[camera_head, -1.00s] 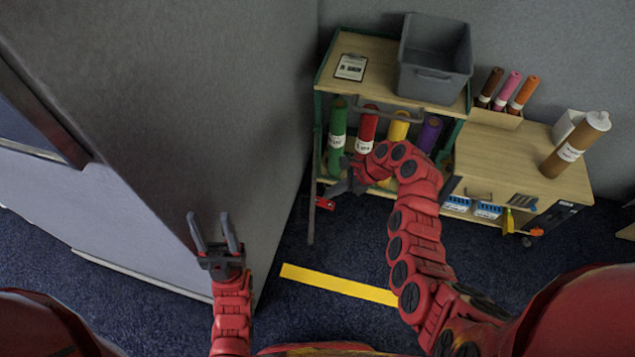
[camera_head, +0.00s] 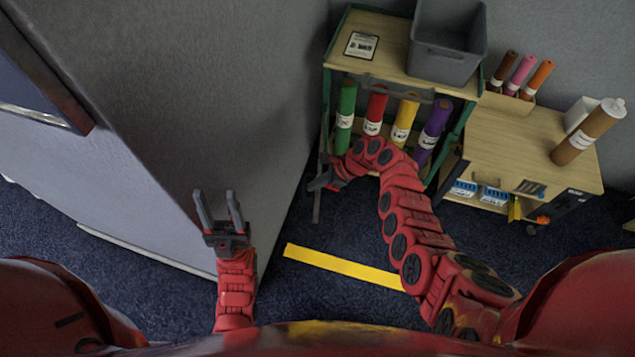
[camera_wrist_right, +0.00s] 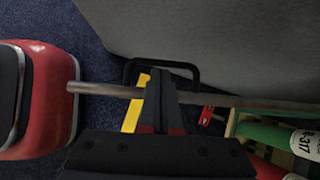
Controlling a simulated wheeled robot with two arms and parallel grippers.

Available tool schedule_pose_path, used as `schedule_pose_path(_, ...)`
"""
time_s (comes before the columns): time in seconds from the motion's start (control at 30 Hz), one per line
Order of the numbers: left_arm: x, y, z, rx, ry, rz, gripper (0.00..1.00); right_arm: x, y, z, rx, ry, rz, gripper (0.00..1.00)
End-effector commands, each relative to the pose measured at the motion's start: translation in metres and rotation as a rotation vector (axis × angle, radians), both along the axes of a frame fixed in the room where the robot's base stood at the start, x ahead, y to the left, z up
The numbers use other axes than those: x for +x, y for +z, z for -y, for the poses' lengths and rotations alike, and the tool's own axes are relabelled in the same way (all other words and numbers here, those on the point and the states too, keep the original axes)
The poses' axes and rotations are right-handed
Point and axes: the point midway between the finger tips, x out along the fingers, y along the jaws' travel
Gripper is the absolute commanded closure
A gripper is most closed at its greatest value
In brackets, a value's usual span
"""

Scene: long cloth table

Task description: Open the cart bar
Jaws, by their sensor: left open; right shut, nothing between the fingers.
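The cart (camera_head: 395,62) stands at the back wall with rolls on its shelf. A thin bar (camera_head: 317,207) projects from its front left side toward me, apart from the front of the rolls. In the right wrist view the bar (camera_wrist_right: 230,101) runs sideways across the picture. My right gripper (camera_head: 318,184) is at the bar; its shut, empty fingers (camera_wrist_right: 159,80) cross in front of it in the wrist view. I cannot tell whether they touch it. My left gripper (camera_head: 219,200) is open and empty, left of the cart, near the grey partition.
A grey partition (camera_head: 220,90) stands close on the left. A wooden cabinet (camera_head: 500,150) stands right of the cart. A yellow strip (camera_head: 340,264) marks the open floor.

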Motion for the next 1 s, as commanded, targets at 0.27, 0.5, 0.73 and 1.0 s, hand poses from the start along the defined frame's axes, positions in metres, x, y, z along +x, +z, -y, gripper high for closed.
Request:
schedule_pose_path(0.27, 0.0, 0.007, 0.0, 0.0, 0.0, 0.0, 0.5, 0.002, 0.003, -0.006, 0.0, -0.018, 0.002, 1.0)
schedule_pose_path(0.5, 0.0, 0.032, 0.0, 0.0, 0.0, 0.0, 0.5, 0.01, 0.005, -0.046, 0.0, -0.14, -0.001, 1.0)
schedule_pose_path(0.73, 0.0, 0.035, 0.0, 0.0, 0.0, 0.0, 0.5, 0.018, 0.001, -0.072, 0.0, -0.235, 0.001, 1.0)
schedule_pose_path(1.0, 0.0, 0.035, 0.0, 0.0, 0.0, 0.0, 0.5, 0.02, 0.0, -0.077, 0.0, -0.258, 0.001, 1.0)
